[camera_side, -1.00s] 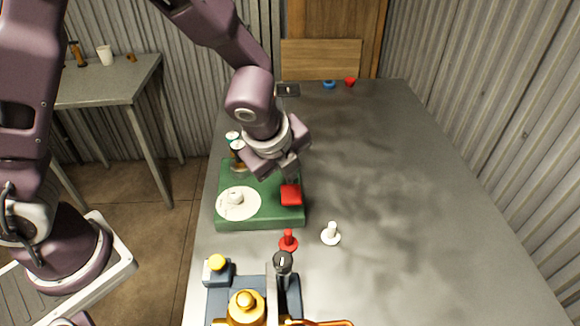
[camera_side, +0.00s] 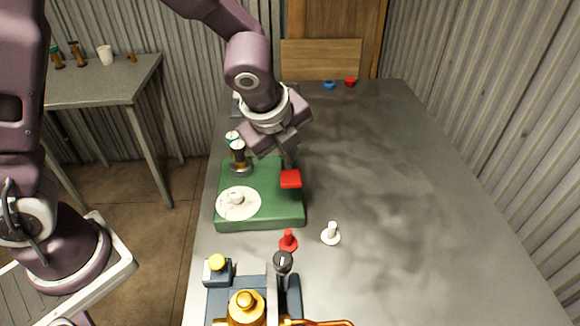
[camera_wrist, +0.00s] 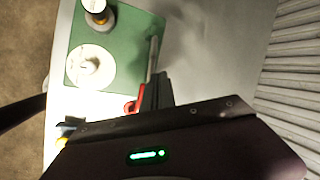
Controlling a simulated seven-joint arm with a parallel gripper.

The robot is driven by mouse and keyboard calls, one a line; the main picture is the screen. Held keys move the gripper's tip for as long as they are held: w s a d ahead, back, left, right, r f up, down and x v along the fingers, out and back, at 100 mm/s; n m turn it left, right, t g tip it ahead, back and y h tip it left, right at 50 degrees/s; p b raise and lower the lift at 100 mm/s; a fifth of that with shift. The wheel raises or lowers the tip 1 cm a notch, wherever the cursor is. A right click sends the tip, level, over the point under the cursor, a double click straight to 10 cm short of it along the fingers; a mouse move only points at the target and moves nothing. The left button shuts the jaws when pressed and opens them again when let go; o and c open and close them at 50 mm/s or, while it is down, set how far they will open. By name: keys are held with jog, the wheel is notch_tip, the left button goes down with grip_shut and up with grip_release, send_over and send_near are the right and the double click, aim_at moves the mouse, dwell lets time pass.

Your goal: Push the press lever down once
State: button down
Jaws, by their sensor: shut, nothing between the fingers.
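The green press base (camera_side: 262,215) stands on the grey table with a white round disc (camera_side: 240,204) on its left part. The lever's red end pad (camera_side: 290,179) is at the base's right side. My gripper (camera_side: 290,160) is shut and empty, pointing down just above the red pad. I cannot tell whether the fingertips touch it. My gripper also shows in the wrist view (camera_wrist: 157,88).
A red peg (camera_side: 288,240) and a white peg (camera_side: 331,233) stand in front. A blue fixture with a golden part (camera_side: 246,306) fills the near edge. The table's right side is clear.

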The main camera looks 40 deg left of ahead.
jog(key=shift+w+a+r, duration=0.1)
jog(key=shift+r, duration=0.25)
jog(key=r, duration=0.1)
jog(key=w+a+r, duration=0.1)
jog(key=r, duration=0.2)
jog(key=shift+w+a+r, duration=0.15)
jog(key=shift+a+r, duration=0.05)
jog(key=shift+r, duration=0.15)
dwell(0.5)
